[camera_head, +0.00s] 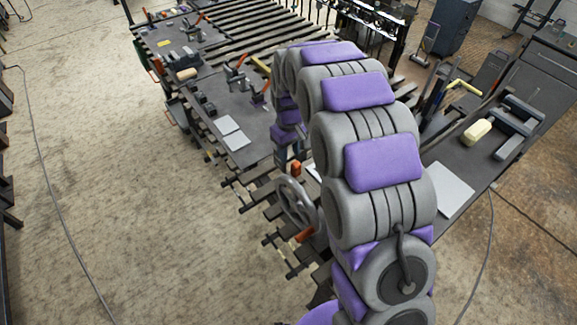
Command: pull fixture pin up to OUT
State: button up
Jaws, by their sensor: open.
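I cannot single out the fixture pin or an OUT mark in the head view; the parts are small and my arm covers some of the bench. A dark fixture table (205,75) at the upper left carries small clamps with red-orange handles (236,76). My arm rises from the bottom, arches over and comes down on its far side. My gripper (284,158) is at its lower end, by the table's right edge, partly hidden behind my arm links. It is open, and I see nothing held in it. Its fingers are hard to make out.
A grey handwheel (298,201) stands below the gripper, among dark slats.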

aim_at(296, 163)
jog(key=d+f, duration=0.1)
jog(key=f, duration=0.1)
jog(key=d+f, duration=0.1)
jog(key=f, duration=0.1)
jog(key=d+f, duration=0.1)
jog(key=f, duration=0.1)
jog(key=shift+s+d+p, duration=0.25)
jog(key=shift+d+p, duration=0.05)
jog(key=shift+d, duration=0.05)
jog(key=shift+s+a+f, duration=0.3)
jog(key=shift+s+f, duration=0.25)
jog(key=shift+f, duration=0.05)
jog(key=shift+w+a+f, duration=0.7)
jog(key=shift+w+f, duration=0.15)
jog(key=shift+w+a, duration=0.2)
jog(key=shift+w, duration=0.1)
jog(key=shift+s+a+r, duration=0.1)
jog(key=shift+s, duration=0.05)
jog(key=shift+s+d+r, duration=0.15)
jog(key=shift+s+d, duration=0.05)
jog(key=shift+c, duration=0.2)
jog(key=shift+s+d+r, duration=0.15)
jog(key=shift+d, duration=0.35)
jog(key=c, duration=0.3)
jog(key=shift+a, duration=0.15)
grip_shut()
